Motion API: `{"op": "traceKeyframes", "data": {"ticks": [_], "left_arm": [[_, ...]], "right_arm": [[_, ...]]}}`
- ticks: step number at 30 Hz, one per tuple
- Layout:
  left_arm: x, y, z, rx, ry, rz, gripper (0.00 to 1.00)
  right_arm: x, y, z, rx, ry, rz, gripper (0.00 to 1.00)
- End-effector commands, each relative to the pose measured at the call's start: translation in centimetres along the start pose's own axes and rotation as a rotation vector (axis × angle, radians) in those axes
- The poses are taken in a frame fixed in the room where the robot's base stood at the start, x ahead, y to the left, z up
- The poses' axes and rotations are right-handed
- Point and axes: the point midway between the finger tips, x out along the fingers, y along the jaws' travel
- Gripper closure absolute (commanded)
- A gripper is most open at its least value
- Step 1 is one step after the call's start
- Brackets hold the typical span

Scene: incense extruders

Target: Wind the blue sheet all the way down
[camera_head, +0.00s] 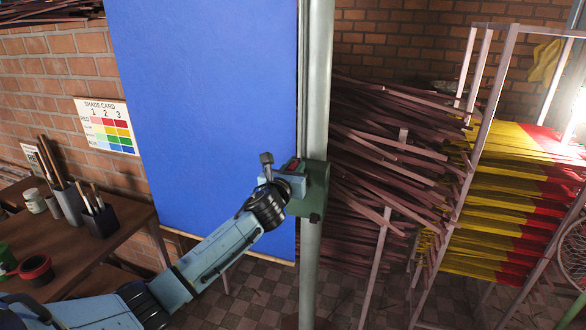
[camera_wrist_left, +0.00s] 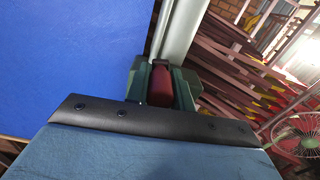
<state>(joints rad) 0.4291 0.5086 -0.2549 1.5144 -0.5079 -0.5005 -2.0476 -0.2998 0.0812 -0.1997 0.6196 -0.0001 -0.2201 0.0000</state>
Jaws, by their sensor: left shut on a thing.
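The blue sheet (camera_head: 215,110) hangs in front of the brick wall, left of a pale post (camera_head: 316,80). Its bottom edge shows near the floor, below the level of the table top. A green winder box (camera_head: 314,190) is fixed to the post. My left gripper (camera_head: 290,178) is at this box, shut on the winder's handle, which is mostly hidden by the gripper. In the left wrist view a dark red grip (camera_wrist_left: 160,85) shows between green parts, and the blue sheet (camera_wrist_left: 70,60) is at the left. My right gripper is not in view.
A wooden table (camera_head: 90,235) with brush pots (camera_head: 100,220) and paint tins (camera_head: 36,270) stands at the left. A shade card (camera_head: 106,126) is on the wall. Racks of dark sticks (camera_head: 385,150) and yellow-red sticks (camera_head: 510,215) crowd the right, with a fan (camera_wrist_left: 298,135) nearby.

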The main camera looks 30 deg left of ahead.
Motion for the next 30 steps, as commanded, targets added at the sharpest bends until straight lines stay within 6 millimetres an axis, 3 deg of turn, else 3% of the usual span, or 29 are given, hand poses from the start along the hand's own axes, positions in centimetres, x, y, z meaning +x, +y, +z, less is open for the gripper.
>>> {"op": "traceKeyframes", "data": {"ticks": [9,20,21,25,30], "left_arm": [[0.0,-1.4,0.4,0.21,0.001,0.002,1.0],[0.0,-1.6,0.0,0.236,0.0,0.002,1.0],[0.0,-1.6,0.0,0.236,0.0,0.002,0.72],[0.0,-1.6,0.0,0.235,0.0,0.001,0.55],[0.0,-1.6,0.1,0.233,0.0,0.001,0.55]], "right_arm": [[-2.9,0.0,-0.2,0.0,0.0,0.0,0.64],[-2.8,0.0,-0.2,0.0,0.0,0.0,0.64],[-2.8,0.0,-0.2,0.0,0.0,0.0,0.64],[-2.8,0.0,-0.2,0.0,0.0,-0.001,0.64],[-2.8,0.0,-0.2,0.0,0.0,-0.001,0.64]]}}
